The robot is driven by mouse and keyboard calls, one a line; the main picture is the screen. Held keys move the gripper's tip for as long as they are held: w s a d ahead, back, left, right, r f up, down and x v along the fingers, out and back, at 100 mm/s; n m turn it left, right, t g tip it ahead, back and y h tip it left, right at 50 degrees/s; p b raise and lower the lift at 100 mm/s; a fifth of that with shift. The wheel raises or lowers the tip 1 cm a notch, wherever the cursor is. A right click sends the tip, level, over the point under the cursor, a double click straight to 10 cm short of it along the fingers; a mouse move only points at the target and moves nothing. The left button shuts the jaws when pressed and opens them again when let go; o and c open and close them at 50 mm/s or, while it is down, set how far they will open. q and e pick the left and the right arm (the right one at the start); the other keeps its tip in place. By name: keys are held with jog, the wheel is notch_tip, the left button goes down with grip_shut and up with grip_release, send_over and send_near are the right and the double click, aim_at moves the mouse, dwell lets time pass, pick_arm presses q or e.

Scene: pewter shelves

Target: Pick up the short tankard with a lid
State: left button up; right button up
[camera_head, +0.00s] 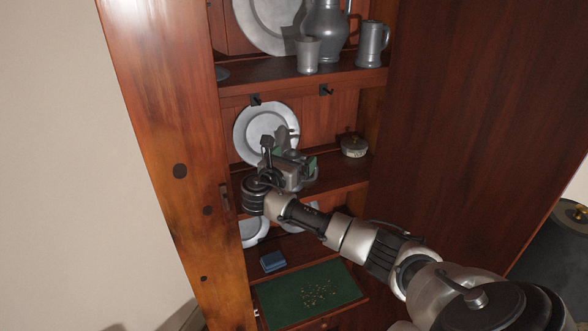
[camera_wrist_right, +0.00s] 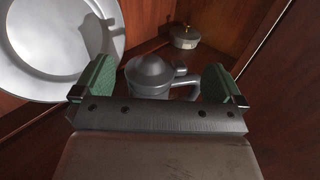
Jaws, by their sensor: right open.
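The short lidded tankard (camera_wrist_right: 150,72) is grey pewter with a domed lid and a handle on its right side. In the right wrist view it stands upright between the two green-padded fingers of my right gripper (camera_wrist_right: 158,84); the gripper's front plate hides its lower part. The fingers are open, with one on each side, and I cannot tell whether either touches it. In the head view my right gripper (camera_head: 293,160) is at the middle shelf and largely hides the tankard. My left gripper is not in view.
A large pewter plate (camera_head: 259,127) leans at the back left of the middle shelf (camera_head: 345,181). A small lidded bowl (camera_head: 354,147) stands to the right. The upper shelf holds a jug (camera_head: 325,32), a cup (camera_head: 308,56) and a tankard (camera_head: 371,45). Cabinet walls close in both sides.

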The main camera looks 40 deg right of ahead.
grip_shut()
dwell(0.5)
jog(key=shift+r, duration=0.1)
